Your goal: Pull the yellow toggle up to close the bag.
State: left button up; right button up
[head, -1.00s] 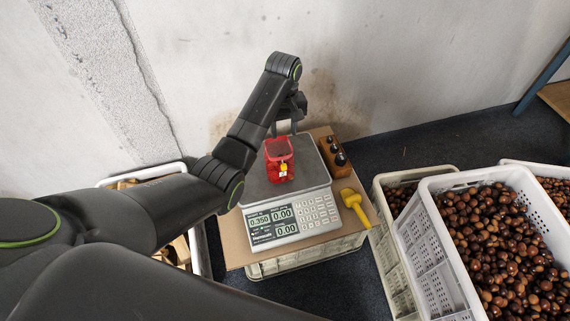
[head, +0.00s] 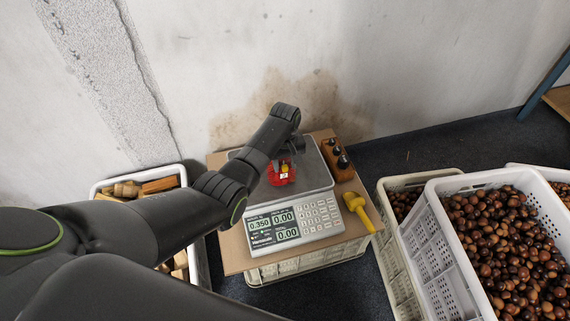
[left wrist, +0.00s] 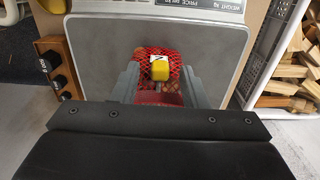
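The red mesh bag (head: 279,179) stands on the pan of the scale (head: 255,186). Its yellow toggle (head: 285,168) sits at its front, beside a small white tag. My left gripper (left wrist: 160,76) is open, with one grey finger on each side of the bag and toggle and a gap to the toggle. In the head view my gripper hides the bag's top. My right gripper is not in view.
The scale display (head: 273,225) reads 0.350. A wooden block with dark weights (head: 335,158) and a yellow hammer-like tool (head: 358,208) lie right of the scale. White crates of chestnuts (head: 432,233) stand at the right, and a crate of wood pieces (head: 100,190) at the left.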

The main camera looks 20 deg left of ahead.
pick_arm(q)
grip_shut()
dwell(0.3)
dwell(0.3)
